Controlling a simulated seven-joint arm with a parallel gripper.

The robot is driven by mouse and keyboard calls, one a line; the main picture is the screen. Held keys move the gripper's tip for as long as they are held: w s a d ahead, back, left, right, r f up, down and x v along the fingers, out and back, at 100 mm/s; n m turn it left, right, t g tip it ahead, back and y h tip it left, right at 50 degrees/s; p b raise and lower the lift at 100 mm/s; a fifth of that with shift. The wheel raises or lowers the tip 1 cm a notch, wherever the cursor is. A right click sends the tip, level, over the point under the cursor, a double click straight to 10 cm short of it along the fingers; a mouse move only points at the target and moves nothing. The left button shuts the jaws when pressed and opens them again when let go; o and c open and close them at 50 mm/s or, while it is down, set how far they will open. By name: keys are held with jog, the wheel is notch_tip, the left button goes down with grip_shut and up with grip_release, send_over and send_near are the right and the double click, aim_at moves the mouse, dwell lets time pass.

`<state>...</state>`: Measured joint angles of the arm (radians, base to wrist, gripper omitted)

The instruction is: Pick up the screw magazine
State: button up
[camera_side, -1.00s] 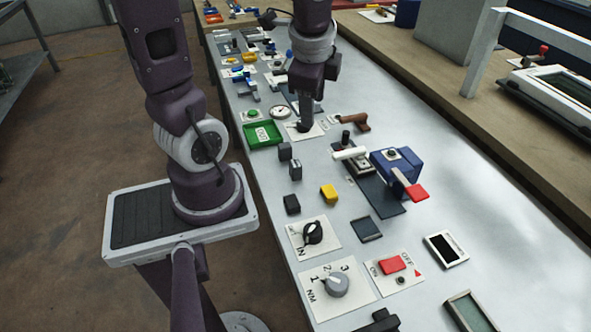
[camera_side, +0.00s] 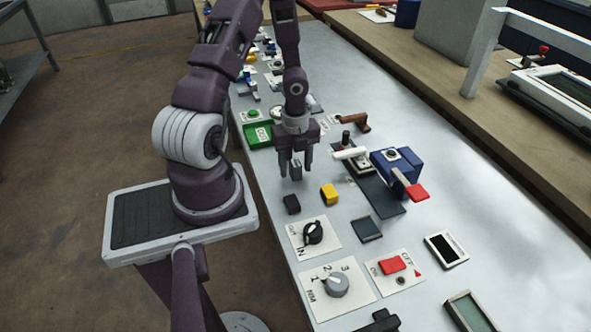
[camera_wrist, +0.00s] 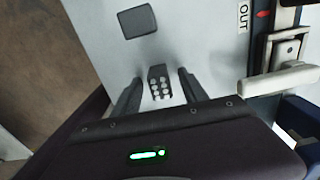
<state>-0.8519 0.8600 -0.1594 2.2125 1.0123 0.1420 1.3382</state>
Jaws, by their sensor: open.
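The screw magazine looks to be the small dark grey block with several pale round spots on top (camera_wrist: 159,82). It stands on the light table in the wrist view and also shows in the side view (camera_side: 296,171). My gripper (camera_side: 295,173) is open, pointing down, with one finger on each side of the block. In the wrist view the gripper (camera_wrist: 160,86) has visible gaps between both fingers and the block. The fingers' exact height beside it is hard to tell.
Another dark block (camera_wrist: 137,22) lies beyond the magazine. A black block (camera_side: 292,204) and a yellow block (camera_side: 329,194) lie nearer the side camera. A blue device with a red lever (camera_side: 395,170) and a white handle (camera_wrist: 279,82) stand to the right. A green tray (camera_side: 258,135) is behind left.

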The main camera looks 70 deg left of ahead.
grip_shut()
